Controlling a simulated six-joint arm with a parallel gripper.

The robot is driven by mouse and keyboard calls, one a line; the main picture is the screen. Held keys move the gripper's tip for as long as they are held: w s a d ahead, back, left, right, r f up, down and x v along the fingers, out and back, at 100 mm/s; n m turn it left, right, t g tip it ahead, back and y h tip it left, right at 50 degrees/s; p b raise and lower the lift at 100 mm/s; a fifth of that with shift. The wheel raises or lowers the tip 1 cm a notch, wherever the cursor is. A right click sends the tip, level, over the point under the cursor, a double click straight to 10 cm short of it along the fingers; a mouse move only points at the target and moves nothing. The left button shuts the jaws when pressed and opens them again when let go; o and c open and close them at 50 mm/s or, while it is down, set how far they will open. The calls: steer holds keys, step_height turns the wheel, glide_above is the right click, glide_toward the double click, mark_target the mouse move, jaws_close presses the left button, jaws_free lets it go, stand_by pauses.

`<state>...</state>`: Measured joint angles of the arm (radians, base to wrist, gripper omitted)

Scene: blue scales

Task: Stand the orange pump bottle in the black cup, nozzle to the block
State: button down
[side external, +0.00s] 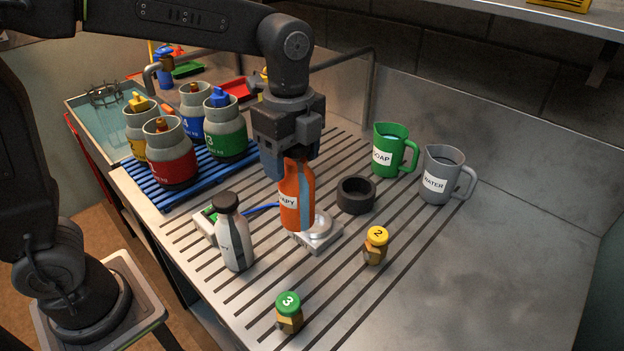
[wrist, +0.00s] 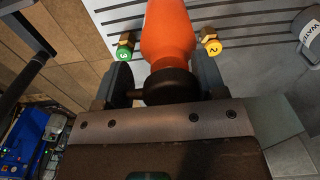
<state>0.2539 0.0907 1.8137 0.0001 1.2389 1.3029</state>
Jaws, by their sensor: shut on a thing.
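The orange pump bottle (side external: 293,205) is upright under my gripper (side external: 285,165) in the side view. In the wrist view my gripper (wrist: 163,82) is shut on the bottle's black pump top, with the nozzle (wrist: 136,94) pointing left; the orange body (wrist: 166,35) extends away below it. The bottle's base overlaps the silver scale in the side view; I cannot tell whether it touches. The short, open black cup (side external: 353,204) stands right of the bottle, apart from it. I cannot tell which thing is the block; brass pieces with a yellow cap "2" (side external: 375,248) and green cap "3" (side external: 288,316) stand nearer the camera.
The scale (side external: 322,243) sits below the bottle. A grey-white bottle (side external: 233,240) stands left. Green (side external: 387,160) and grey (side external: 436,184) jugs stand behind the cup. A blue rack (side external: 190,193) carries several capped jars. The right of the steel counter is clear.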

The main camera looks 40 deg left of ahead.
steer(key=shift+w+a+r, duration=0.25)
steer(key=shift+w, duration=0.05)
steer(key=w+a, duration=0.1)
steer(key=w, duration=1.9)
step_height(320, 180, down, 10)
steer(key=shift+a, duration=0.25)
steer(key=shift+f, duration=0.15)
steer(key=shift+c, duration=0.9)
jaws_free()
steer(key=shift+f, duration=0.1)
